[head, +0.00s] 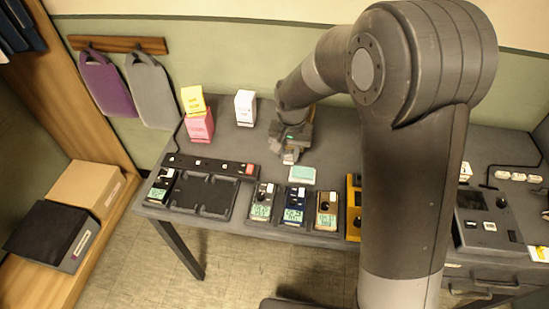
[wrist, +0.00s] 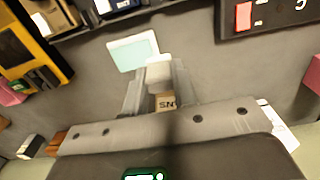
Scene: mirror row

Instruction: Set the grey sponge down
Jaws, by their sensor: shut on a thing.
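My gripper (head: 290,153) is over the table, behind a pale teal-and-white pad (head: 301,174). It is shut on a small pale grey block, the grey sponge (wrist: 159,72), which shows between the fingers in the wrist view. A tan face with dark letters (wrist: 167,102) shows below it between the fingers; I cannot tell whether it belongs to the sponge. The pad also shows in the wrist view (wrist: 133,52), just beyond the fingertips. I cannot tell whether the sponge touches the table.
A black power strip (head: 208,165) and an empty dark tray (head: 201,194) lie to the left. Several meters, one of them blue-framed (head: 294,205), line the front edge. Pink (head: 200,126) and white (head: 245,108) boxes stand behind. Grey tabletop is bare around the pad.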

